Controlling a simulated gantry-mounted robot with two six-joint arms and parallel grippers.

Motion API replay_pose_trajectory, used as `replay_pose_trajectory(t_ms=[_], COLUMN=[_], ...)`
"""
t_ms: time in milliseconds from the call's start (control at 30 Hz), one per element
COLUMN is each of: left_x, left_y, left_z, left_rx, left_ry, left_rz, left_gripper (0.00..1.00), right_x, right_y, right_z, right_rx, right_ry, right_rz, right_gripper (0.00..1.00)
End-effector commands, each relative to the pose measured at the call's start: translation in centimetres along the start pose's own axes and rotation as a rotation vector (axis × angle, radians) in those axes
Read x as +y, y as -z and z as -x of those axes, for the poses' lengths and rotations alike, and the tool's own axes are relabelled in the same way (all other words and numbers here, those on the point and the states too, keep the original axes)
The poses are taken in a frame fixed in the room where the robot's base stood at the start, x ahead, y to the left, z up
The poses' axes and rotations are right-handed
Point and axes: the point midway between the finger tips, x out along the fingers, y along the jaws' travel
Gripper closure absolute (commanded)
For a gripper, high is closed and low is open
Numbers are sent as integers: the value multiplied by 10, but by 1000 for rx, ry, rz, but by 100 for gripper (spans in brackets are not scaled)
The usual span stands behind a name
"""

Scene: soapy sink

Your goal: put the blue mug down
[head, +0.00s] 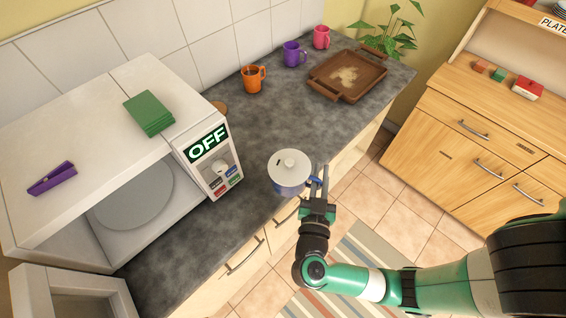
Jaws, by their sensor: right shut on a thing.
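The blue mug (291,187) is near the front edge of the counter, right of the microwave. A white lid (290,165) with a round knob covers its top, so its inside is hidden. The mug looks upright. My right gripper (318,184) is shut on its blue handle, at the mug's right side. I cannot tell whether the mug's base touches the counter or hangs just above it. My left gripper is not in view.
The grey counter (245,205) is clear around the mug. An orange mug (252,80), a purple mug (294,55), a pink mug (321,38) and a wooden tray (322,88) stand farther back. The open microwave (165,125) is at left.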

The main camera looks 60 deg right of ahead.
Motion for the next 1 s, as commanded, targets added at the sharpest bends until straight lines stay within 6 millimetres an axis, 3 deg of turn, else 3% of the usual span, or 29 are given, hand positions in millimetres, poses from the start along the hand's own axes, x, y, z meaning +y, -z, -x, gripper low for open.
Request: replay_pose_trajectory(t_ms=[167,367,500,633,867,1000], left_x=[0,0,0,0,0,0], left_y=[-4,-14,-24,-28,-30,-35], left_z=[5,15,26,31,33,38], left_rx=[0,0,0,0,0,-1], left_ry=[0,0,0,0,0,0], left_rz=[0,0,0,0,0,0], left_gripper=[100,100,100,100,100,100], right_x=[-9,-29,-39,-44,-47,-50], right_y=[-14,-39,-69,-83,-90,-110], right_z=[-27,-79,-103,-116,-122,-130], right_rx=[1,2,1,1,2,-1], right_ry=[-9,-8,-3,-2,0,0], right_rz=[-3,-3,0,-3,-3,2], right_gripper=[100,100,100,100,100,100])
